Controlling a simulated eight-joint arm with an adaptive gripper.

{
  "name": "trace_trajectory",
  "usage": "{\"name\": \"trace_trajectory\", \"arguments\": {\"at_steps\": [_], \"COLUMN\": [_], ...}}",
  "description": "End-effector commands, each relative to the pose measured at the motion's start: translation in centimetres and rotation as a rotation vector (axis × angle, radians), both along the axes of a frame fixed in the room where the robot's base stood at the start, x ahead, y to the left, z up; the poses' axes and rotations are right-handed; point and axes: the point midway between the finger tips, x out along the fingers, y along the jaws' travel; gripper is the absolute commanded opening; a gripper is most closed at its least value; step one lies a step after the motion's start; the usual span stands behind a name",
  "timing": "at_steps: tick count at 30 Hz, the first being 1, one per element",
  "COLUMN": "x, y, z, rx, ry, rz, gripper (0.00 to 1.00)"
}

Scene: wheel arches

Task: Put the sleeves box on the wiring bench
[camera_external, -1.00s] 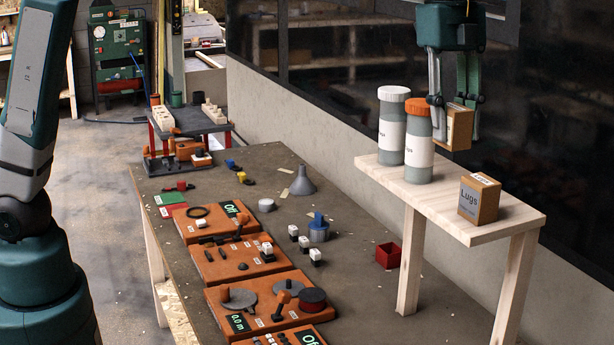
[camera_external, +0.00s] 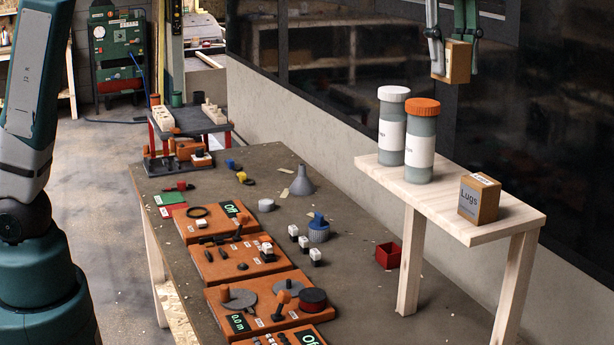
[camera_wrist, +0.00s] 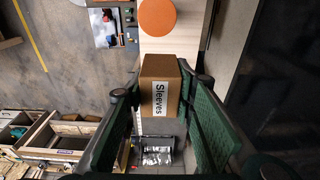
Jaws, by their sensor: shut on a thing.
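My gripper (camera_external: 453,45) is shut on a small brown cardboard box, the sleeves box (camera_external: 456,62), and holds it in the air above and behind the shelf with the bottles. In the wrist view the box (camera_wrist: 148,88) sits between both fingers, and its white label reads "Sleeves". The wiring bench is likely the long brown-topped table (camera_external: 365,300) with orange panels; no label on the table confirms this. A similar box marked "Lugs" (camera_external: 478,200) stands on the raised wooden shelf (camera_external: 450,212), clear of my gripper.
A white-capped bottle (camera_external: 392,128) and an orange-capped bottle (camera_external: 421,142) stand upright on the shelf below the held box. The table carries orange panels (camera_external: 240,262), a grey funnel (camera_external: 302,182) and a red open bin (camera_external: 388,256). Its right front surface looks clear.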

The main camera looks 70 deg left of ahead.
Motion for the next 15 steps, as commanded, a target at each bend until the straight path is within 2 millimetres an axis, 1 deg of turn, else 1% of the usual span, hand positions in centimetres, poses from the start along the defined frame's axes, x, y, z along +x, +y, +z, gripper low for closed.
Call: {"name": "trace_trajectory", "arguments": {"at_steps": [1,5,8,15], "x": [0.3,0.9,1.4,2.1], "y": [1.1,3.9,6.5,13.3], "z": [-0.2,-0.2,-0.2,-0.2], "rx": [0.0,0.001,0.002,0.003], "ry": [0.0,-0.001,0.0,0.001], "rz": [0.004,0.004,0.005,0.005], "gripper": [0.14,0.14,0.14,0.14]}}
